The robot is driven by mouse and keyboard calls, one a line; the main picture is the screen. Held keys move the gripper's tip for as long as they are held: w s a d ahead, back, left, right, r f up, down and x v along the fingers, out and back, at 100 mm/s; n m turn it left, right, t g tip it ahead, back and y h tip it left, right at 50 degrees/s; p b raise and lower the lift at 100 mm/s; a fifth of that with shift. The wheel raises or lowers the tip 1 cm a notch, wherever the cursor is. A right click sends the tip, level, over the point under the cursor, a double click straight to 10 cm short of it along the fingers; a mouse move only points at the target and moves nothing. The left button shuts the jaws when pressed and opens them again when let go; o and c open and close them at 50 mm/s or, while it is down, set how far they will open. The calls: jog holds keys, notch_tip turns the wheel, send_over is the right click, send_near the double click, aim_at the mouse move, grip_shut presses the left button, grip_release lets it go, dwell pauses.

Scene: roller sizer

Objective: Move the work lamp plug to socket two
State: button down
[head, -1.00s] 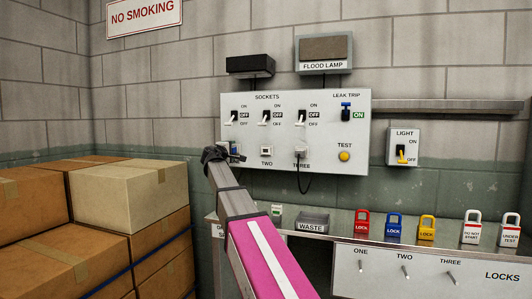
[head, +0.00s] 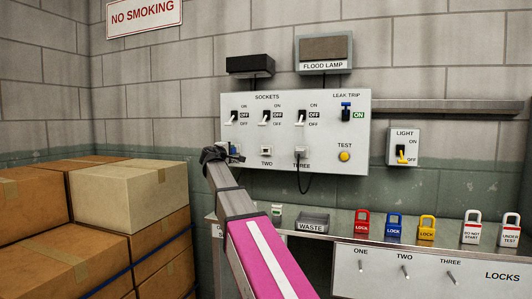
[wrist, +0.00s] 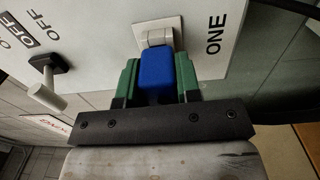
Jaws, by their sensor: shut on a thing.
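My gripper (wrist: 156,82) has its green fingers shut on a blue plug (wrist: 157,70) in the wrist view. The plug is at the pale socket one (wrist: 158,30), beside the word ONE. It looks against or in the socket; how deep I cannot tell. In the head view my gripper (head: 230,153) is at the left of the socket panel (head: 330,128), and a little blue of the plug shows. Socket two (head: 266,150) is to its right, with no plug visible in it. Whether the blue plug is the work lamp's I cannot read.
Socket three (head: 300,151) has a plug with a dark cable. Switch levers above the sockets, including one by my gripper (wrist: 48,97), point to the lower OFF. A bench (head: 340,227) with padlocks and a waste tray (head: 312,224) is below. Boxes (head: 128,192) stand at left.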

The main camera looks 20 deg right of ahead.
jog(key=shift+v, duration=2.6)
jog(key=shift+d, duration=0.1)
